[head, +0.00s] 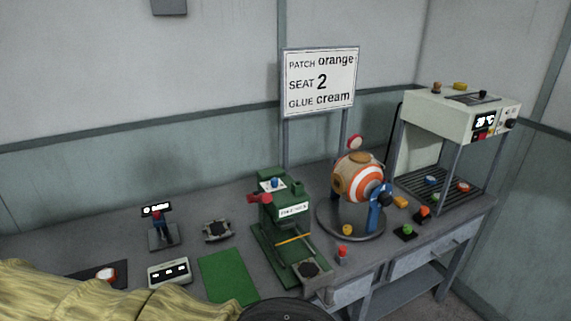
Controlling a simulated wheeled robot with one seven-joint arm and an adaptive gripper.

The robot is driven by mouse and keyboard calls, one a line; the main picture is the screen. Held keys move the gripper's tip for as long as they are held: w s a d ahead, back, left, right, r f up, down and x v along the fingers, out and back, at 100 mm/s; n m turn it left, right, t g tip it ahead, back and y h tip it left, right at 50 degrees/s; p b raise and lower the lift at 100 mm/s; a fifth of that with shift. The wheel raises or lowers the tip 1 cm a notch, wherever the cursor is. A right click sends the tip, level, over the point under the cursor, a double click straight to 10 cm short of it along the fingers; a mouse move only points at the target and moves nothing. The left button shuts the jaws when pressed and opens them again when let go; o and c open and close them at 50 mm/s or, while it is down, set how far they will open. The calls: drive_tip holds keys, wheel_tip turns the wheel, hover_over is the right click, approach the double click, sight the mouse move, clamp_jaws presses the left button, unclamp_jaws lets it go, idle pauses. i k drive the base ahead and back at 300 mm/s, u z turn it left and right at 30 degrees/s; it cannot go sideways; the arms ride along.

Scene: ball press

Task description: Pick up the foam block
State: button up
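I cannot tell for certain which thing is the foam block. Another small yellow block (460,86) lies on top of the pale cabinet (450,112) at the right. My gripper does not show; only a dark rounded part, probably mine, shows at the bottom edge.
A striped ball (362,181) sits on a round stand. A green press (284,215) stands left of it, beside a green mat (228,277). A yellowish cloth (60,295) covers the front left. A sign (320,82) stands behind. Bare bench shows at the back left.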

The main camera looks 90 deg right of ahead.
sight(399, 201)
drive_tip(key=u, duration=0.05)
drive_tip(key=k, duration=2.45)
drive_tip(key=z, duration=2.1)
drive_tip(key=i, duration=0.65)
